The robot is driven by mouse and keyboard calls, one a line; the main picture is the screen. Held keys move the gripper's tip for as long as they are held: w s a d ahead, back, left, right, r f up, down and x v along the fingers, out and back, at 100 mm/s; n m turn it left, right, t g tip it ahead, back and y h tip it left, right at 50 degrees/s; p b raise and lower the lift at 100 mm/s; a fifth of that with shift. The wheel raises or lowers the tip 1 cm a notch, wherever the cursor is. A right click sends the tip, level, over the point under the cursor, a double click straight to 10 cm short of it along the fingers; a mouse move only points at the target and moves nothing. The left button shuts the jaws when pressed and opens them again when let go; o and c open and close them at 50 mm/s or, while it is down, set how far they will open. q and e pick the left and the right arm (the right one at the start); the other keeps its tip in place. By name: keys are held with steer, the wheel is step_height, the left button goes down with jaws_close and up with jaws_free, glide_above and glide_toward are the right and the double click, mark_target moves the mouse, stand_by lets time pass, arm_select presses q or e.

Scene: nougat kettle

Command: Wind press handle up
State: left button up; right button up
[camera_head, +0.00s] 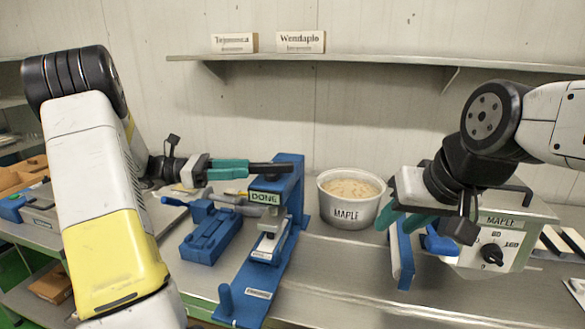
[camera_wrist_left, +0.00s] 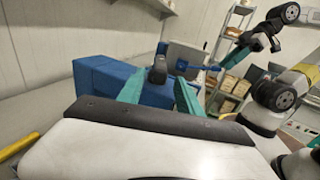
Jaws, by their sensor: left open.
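The blue press (camera_head: 291,190) stands on the bench with a "DONE" label on its upper part. A black handle (camera_head: 272,168) sticks out to the left from the top of the press. My left gripper (camera_head: 246,169) is open, with its teal fingers level with the handle's left end. In the left wrist view the handle's dark end (camera_wrist_left: 157,72) sits between the teal fingers, with a gap on each side. My right gripper (camera_head: 404,218) is at the front left of the grey "MAPLE" box, by a blue part (camera_head: 403,258); whether it grips that part is unclear.
A white "MAPLE" tub (camera_head: 348,212) with pale contents stands just right of the press. A blue fixture (camera_head: 207,236) lies to its left. The grey "MAPLE" box (camera_head: 500,250) with a dial stands at right. Bare bench (camera_head: 335,275) shows in front of the tub.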

mark_target(272, 173)
arm_select(q)
steer(key=d, duration=0.3)
steer(key=w+d, duration=0.1)
steer(key=d, duration=0.4)
steer(key=shift+w+d, duration=0.2)
steer(key=shift+d, duration=0.1)
jaws_close()
